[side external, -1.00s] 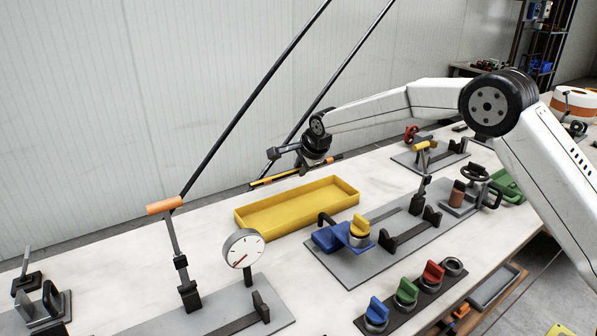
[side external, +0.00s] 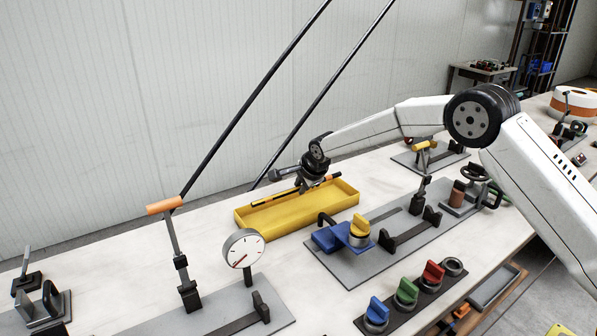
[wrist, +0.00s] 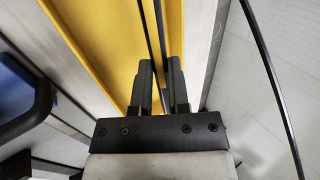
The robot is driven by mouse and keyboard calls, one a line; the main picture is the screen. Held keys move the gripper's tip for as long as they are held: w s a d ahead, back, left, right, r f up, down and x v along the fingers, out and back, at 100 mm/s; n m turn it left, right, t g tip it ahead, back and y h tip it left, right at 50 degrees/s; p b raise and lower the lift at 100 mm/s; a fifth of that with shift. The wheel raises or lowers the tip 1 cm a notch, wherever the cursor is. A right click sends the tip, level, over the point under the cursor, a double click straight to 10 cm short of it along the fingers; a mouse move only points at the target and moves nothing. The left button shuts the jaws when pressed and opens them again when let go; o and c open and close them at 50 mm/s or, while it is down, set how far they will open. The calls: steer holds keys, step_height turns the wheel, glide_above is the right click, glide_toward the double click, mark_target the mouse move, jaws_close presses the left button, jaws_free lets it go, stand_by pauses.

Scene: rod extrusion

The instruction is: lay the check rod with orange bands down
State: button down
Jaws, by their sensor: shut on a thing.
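The check rod (side external: 284,194) is a thin dark rod with orange bands, one orange band showing near its left end (side external: 257,203). My gripper (side external: 308,186) is shut on it near its middle and holds it lengthwise over the yellow tray (side external: 288,218). In the wrist view the dark rod (wrist: 158,35) runs between the two fingers of my gripper (wrist: 160,75), with the yellow tray floor (wrist: 110,40) behind. I cannot tell whether the rod touches the tray floor.
A blue block with a yellow knob (side external: 359,230) stands on a grey plate right of the tray. A dial gauge (side external: 243,248) and an orange-handled lever (side external: 165,205) stand to the left. Several coloured knobs (side external: 405,292) are in front. Two long dark poles (side external: 262,85) slant behind the tray.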

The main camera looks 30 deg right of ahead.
mark_target(299, 211)
steer(key=shift+f, duration=3.25)
steer(key=shift+s+f, duration=0.1)
steer(key=shift+f, duration=0.05)
steer(key=c, duration=0.6)
jaws_free()
steer(key=shift+o, duration=0.4)
steer(key=shift+s+f, duration=0.1)
steer(key=shift+f, duration=0.05)
step_height(299, 211, up, 22)
steer(key=s+d+r+g, duration=0.1)
steer(key=s+d, duration=0.4)
steer(key=s, duration=0.3)
steer(key=s+d+r+g, duration=0.1)
steer(key=s+d+g, duration=0.1)
steer(key=s+d, duration=0.4)
steer(key=s, duration=0.3)
steer(key=shift+d+g, duration=0.3)
